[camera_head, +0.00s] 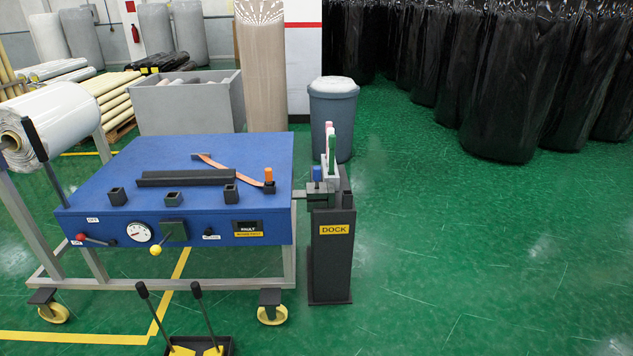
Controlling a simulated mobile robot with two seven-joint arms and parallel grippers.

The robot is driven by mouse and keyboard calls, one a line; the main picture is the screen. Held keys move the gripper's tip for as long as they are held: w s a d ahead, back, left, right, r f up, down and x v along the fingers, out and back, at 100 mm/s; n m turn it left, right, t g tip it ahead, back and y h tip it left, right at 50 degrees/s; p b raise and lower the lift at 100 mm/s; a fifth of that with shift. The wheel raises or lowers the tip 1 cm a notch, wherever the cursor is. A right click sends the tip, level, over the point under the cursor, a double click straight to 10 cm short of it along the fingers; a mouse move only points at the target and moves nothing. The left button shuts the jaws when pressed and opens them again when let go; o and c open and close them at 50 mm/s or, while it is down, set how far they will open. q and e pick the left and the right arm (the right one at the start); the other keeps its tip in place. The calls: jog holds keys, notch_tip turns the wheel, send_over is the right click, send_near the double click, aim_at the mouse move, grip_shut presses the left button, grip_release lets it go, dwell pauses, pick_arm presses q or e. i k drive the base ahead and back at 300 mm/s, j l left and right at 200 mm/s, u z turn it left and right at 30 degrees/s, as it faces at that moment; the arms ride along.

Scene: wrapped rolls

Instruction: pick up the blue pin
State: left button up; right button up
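The blue pin (318,174) stands upright at the dock, on a grey bracket (318,195) between the table's right edge and the dark dock post (331,255) labelled DOCK. A thin upright piece in white, green and pink (331,150) rises close beside it on the right. Neither of my grippers shows in this view.
Several black sockets (173,199) and a dark bar (187,178) sit on the table. Two black levers (205,318) rise from a base in front. A grey bin (333,115) stands behind the dock. Green floor (470,250) to the right is clear.

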aim_at(316, 170)
jog(key=i+j+z, duration=0.2)
jog(key=i, duration=0.55)
jog(key=i+j+z, duration=0.2)
jog(key=i+j, duration=0.35)
jog(key=i, duration=0.2)
jog(key=i+j+z, duration=0.2)
jog(key=i+j, duration=0.35)
jog(key=i, duration=0.15)
